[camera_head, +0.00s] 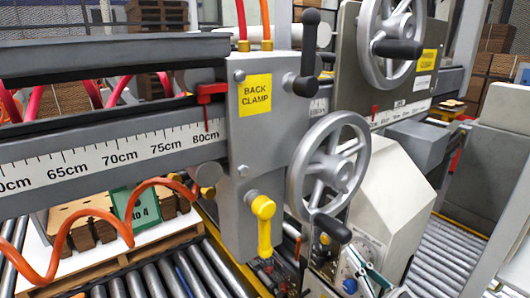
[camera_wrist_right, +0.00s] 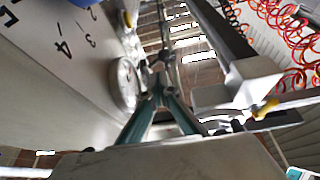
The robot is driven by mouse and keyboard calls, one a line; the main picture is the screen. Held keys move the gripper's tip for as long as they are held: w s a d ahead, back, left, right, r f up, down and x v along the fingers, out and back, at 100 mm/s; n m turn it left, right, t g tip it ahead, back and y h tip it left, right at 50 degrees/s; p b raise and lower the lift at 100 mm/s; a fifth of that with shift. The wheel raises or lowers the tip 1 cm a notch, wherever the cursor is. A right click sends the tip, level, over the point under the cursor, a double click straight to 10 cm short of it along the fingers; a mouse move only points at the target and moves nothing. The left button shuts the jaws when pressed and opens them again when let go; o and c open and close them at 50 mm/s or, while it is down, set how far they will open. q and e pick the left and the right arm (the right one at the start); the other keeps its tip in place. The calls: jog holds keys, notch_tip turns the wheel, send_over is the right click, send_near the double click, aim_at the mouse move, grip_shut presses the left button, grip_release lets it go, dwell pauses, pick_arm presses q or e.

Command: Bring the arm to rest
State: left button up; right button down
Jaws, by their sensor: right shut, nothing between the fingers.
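My right gripper (camera_head: 366,268) is low in the head view, in front of the pale machine housing (camera_head: 385,190) and below the lower handwheel (camera_head: 328,170). In the right wrist view its teal fingers (camera_wrist_right: 158,97) come together at the tips with nothing between them. It is shut and empty. I cannot tell how far it is from the machine's small knobs and dials beside it. My left gripper does not show.
A grey block labelled BACK CLAMP (camera_head: 262,130) carries a black lever (camera_head: 307,70) and a yellow handle (camera_head: 264,225). An upper handwheel (camera_head: 391,40) is behind. A roller conveyor (camera_head: 440,262) runs at the right. An orange coiled hose (camera_head: 75,212) hangs at the left.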

jog(key=s+a+f+g+h, duration=0.1)
jog(key=s+f, duration=0.4)
jog(key=f, duration=0.5)
jog(key=s+a+f+g+h, duration=0.2)
jog(key=s+f+g+h, duration=0.2)
jog(key=f, duration=0.6)
jog(key=s+a+f+g+h, duration=0.2)
jog(key=s+f, duration=0.5)
jog(key=f, duration=0.4)
jog(key=shift+s+m+g+h, duration=0.4)
jog(key=shift+g+h, duration=0.2)
jog(key=shift+g, duration=0.4)
